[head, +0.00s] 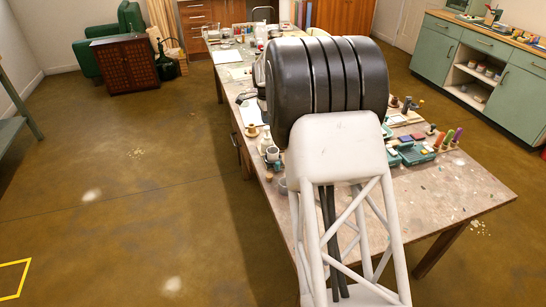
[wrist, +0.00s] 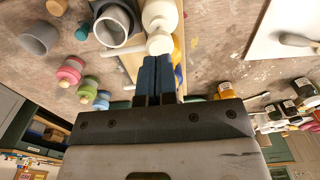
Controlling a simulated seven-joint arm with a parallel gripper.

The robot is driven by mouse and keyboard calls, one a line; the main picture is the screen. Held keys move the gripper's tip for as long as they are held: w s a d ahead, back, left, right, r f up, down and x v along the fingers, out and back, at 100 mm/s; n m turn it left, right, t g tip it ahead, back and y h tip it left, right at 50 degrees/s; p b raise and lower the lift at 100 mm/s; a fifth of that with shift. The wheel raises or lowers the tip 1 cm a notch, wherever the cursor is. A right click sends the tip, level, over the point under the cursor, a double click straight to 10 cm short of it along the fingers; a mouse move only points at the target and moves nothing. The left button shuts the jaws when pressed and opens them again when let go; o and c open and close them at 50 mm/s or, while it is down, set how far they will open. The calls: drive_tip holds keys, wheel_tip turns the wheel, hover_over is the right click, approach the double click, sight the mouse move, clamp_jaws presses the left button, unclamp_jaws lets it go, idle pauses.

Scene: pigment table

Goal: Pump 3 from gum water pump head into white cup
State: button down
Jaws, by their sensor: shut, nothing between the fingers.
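In the wrist view a white pump bottle with a rounded pump head (wrist: 160,43) stands at top centre. I take it for the gum water pump. My gripper (wrist: 160,62) is shut and empty, its dark blue fingertips right at the pump head; I cannot tell whether they touch it.
In the head view the table's near right end (head: 465,195) is mostly clear.

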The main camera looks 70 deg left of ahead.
sight(267, 127)
drive_tip(key=shift+f, duration=1.85)
drive_tip(key=shift+r, duration=1.85)
drive_tip(key=shift+f, duration=1.9)
drive_tip(key=shift+r, duration=1.9)
drive_tip(key=shift+r, duration=0.1)
drive_tip(key=shift+r, duration=2.9)
